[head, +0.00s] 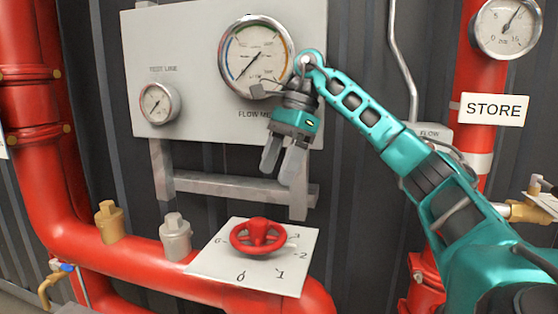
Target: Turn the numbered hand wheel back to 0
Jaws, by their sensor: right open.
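The red hand wheel (258,235) sits on a white plate (214,263) with black numbers around it, above the red pipe. The numbers 0, 1, 2 and 3 show on the near and right side, with another mark at the left. I cannot tell which number the wheel points to. My right gripper (279,175) hangs above and slightly right of the wheel, with its fingers apart and pointing down. It is empty and does not touch the wheel. My left gripper is not in view.
A grey panel with a large flow gauge (257,57) and a small gauge (159,103) stands behind. A grey bracket (235,186) runs below it. Brass (109,222) and silver (175,238) fittings stand on the red pipe (130,261) to the left. A STORE sign (493,109) is at right.

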